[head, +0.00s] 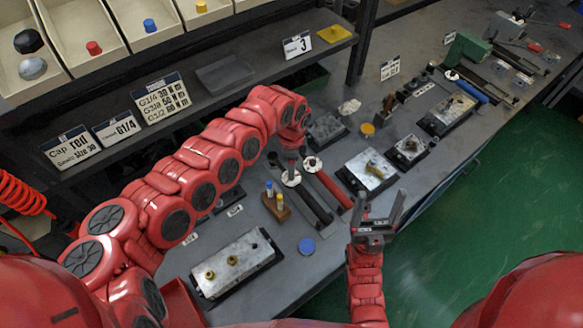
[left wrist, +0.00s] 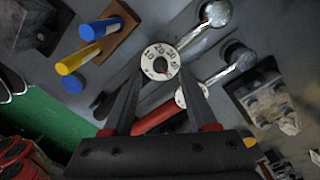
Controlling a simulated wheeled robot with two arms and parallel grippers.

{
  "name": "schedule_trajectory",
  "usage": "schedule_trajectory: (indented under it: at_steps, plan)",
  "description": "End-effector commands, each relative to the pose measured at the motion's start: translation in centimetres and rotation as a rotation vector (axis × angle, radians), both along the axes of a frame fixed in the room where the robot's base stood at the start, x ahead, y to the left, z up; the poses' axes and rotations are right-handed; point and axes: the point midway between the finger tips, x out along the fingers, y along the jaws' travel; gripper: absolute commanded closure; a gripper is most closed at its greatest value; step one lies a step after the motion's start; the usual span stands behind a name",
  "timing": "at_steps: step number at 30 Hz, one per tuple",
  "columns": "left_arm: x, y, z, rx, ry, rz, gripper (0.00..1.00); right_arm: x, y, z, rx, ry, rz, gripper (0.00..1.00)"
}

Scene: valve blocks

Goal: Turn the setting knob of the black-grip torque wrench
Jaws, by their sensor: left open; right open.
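The black-grip torque wrench (head: 312,205) lies on the bench in the head view. Its white, numbered setting knob (head: 291,178) also shows in the left wrist view (left wrist: 160,62), with a small red mark. My left gripper (left wrist: 162,78) is open, with the knob between its fingertips in that view; I cannot tell whether they touch it. In the head view my left wrist hides most of that gripper. The red-grip wrench (head: 335,189) lies just to the right, with its own white dial (head: 313,164). My right gripper (head: 380,216) is open and empty above the bench's front edge.
A wooden holder (head: 276,207) with blue and yellow pieces stands left of the wrenches. A blue disc (head: 306,246) and a valve block (head: 234,262) lie nearer. More blocks (head: 370,172) stand to the right. A shelf with bins (head: 150,20) runs behind.

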Motion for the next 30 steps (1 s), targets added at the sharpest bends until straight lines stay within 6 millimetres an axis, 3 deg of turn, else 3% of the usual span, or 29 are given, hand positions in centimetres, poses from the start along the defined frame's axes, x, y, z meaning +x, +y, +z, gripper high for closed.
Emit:
schedule_trajectory:
  at_steps: [7,17,27,30]
  plan:
    - [0.0,-0.1,-2.9,-0.001,-0.001,-0.001,0.42,0.0,0.0,0.8,0.0,0.0,0.0,0.28]
    - [0.0,0.0,-3.3,-0.001,-0.004,0.0,0.42,0.0,0.0,0.8,0.0,0.0,0.0,0.28]
    - [0.0,0.0,-3.3,-0.002,-0.004,0.0,1.0,0.0,0.0,0.8,0.0,0.0,0.0,0.28]
    - [0.0,0.0,-3.3,-0.002,-0.003,0.0,1.0,0.0,0.0,0.8,0.0,0.0,0.0,0.28]
